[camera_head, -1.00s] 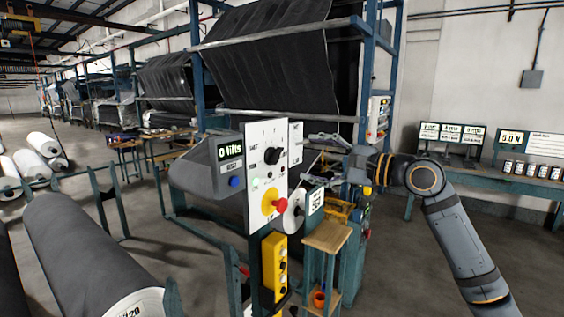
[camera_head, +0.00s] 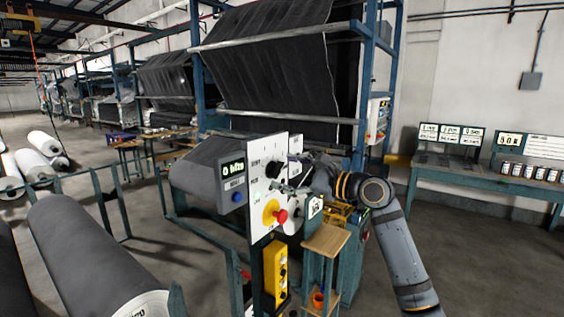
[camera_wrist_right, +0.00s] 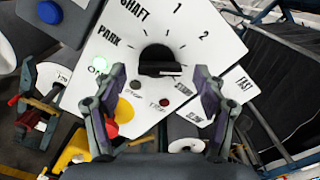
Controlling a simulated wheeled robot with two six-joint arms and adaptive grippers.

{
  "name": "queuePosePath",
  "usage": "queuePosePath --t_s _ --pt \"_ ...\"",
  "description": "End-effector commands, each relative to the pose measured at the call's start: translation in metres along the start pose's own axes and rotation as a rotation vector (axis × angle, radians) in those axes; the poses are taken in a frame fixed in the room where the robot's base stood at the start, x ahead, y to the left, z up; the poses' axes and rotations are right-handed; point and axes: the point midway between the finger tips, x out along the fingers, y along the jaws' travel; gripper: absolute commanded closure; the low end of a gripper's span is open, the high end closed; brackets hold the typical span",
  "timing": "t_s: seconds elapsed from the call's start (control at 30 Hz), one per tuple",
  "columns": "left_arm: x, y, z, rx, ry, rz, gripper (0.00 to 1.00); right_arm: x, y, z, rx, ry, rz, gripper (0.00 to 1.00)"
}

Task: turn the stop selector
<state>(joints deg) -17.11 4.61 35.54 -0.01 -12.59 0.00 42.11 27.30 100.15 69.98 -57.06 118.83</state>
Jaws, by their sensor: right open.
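A white control panel (camera_head: 262,215) faces me in the head view. A black rotary knob (camera_wrist_right: 160,62) sits on it, with tick marks and the words SHAFT, PARK, 1 and 2 around it. In the head view the knob (camera_head: 272,168) is partly behind my right gripper (camera_head: 288,180). In the right wrist view my right gripper (camera_wrist_right: 160,74) is open, with one finger to each side of the knob and gaps between; touching is not visible. Small STOP-like and FAST/SLOW labels are on the panel. My left gripper is not in view.
A red mushroom button (camera_head: 281,216) on a yellow disc sits low on the panel. A yellow button box (camera_head: 276,270) hangs below. A wooden-topped stand (camera_head: 325,240) is at right. A large grey roll (camera_head: 90,250) lies at left. A green light (camera_wrist_right: 101,66) is lit.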

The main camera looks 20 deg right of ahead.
Motion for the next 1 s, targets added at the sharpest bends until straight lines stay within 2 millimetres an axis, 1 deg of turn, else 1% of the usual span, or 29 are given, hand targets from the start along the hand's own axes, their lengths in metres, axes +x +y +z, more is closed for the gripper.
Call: queuePosePath --t_s 0.03,0.1,0.2,0.43,0.47,0.83,0.87,1.0 --pt "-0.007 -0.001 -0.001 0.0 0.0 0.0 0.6 0.007 -0.002 0.003 0.004 -0.002 0.001 0.28" --pt "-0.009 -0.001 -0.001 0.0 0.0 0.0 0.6 0.014 -0.001 0.002 0.002 -0.001 0.0 0.28" --pt "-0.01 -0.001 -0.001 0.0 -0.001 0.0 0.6 0.019 0.0 0.0 0.0 0.001 0.001 0.28" --pt "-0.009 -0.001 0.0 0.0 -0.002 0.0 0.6 0.02 0.001 -0.001 -0.002 0.001 0.001 0.28" --pt "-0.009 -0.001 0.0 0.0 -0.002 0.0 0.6 0.019 0.001 -0.001 -0.002 0.001 0.001 0.3" --pt "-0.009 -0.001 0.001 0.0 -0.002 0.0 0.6 0.019 0.001 -0.001 -0.001 0.001 0.001 0.8" --pt "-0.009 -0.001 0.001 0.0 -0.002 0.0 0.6 0.019 0.001 -0.001 -0.001 0.001 0.001 0.82" --pt "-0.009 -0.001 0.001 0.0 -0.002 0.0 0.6 0.019 0.001 -0.001 -0.003 0.001 0.001 0.82"
